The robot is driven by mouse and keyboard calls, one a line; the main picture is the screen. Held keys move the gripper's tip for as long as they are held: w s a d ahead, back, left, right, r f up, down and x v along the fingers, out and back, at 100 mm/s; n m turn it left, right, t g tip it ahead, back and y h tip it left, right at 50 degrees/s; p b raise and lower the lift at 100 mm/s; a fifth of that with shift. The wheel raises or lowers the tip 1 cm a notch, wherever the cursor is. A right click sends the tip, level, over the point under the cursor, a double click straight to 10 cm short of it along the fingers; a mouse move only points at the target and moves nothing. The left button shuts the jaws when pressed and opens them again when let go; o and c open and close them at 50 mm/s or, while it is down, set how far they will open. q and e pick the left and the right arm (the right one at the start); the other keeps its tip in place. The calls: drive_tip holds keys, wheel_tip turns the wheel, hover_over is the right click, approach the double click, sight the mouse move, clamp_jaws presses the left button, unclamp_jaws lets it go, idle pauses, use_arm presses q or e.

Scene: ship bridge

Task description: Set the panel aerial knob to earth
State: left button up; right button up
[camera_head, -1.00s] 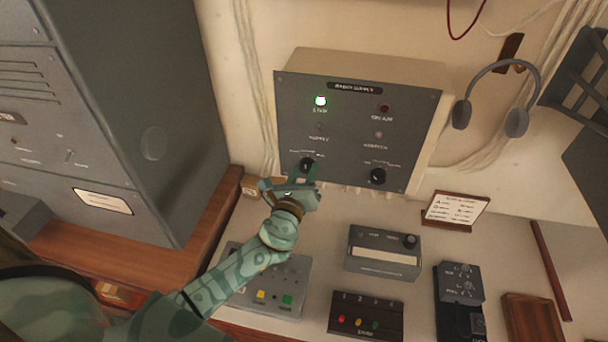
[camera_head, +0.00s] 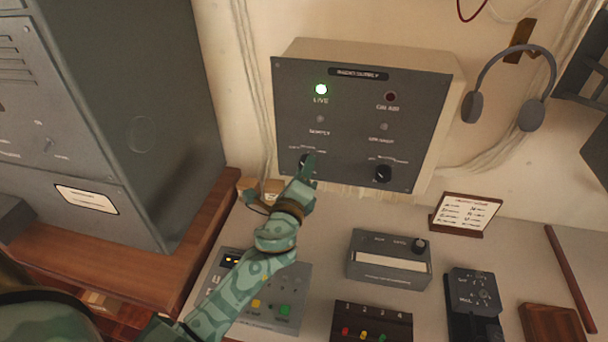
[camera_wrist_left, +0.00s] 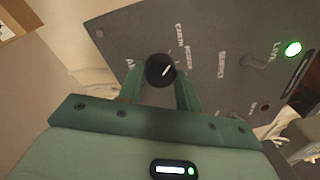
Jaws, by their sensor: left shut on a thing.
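The grey panel (camera_head: 352,128) hangs on the wall with a lit green lamp labelled LIVE (camera_head: 321,89). Two black knobs sit along its lower part. The left knob (camera_head: 303,161) is mostly hidden by my left gripper (camera_head: 307,172) in the head view. In the left wrist view this knob (camera_wrist_left: 160,70) is black with a white pointer line, near lettering that includes EARTH. My left gripper (camera_wrist_left: 160,88) is shut on it, one finger on each side. The right knob (camera_head: 383,173) stands free. My right gripper is not in view.
A headset (camera_head: 510,85) hangs right of the panel. A small grey box with a dial (camera_head: 390,259), a card stand (camera_head: 465,214) and a console with coloured buttons (camera_head: 275,290) stand on the desk below. A tall grey cabinet (camera_head: 150,120) stands close on the left.

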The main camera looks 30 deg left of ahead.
use_arm(q)
drive_tip(key=shift+n, duration=0.3)
drive_tip(key=o, duration=1)
drive_tip(key=shift+s, duration=0.15)
drive_tip(key=b+v, duration=0.4)
drive_tip(key=v, duration=1.2)
drive_tip(key=shift+f, duration=0.15)
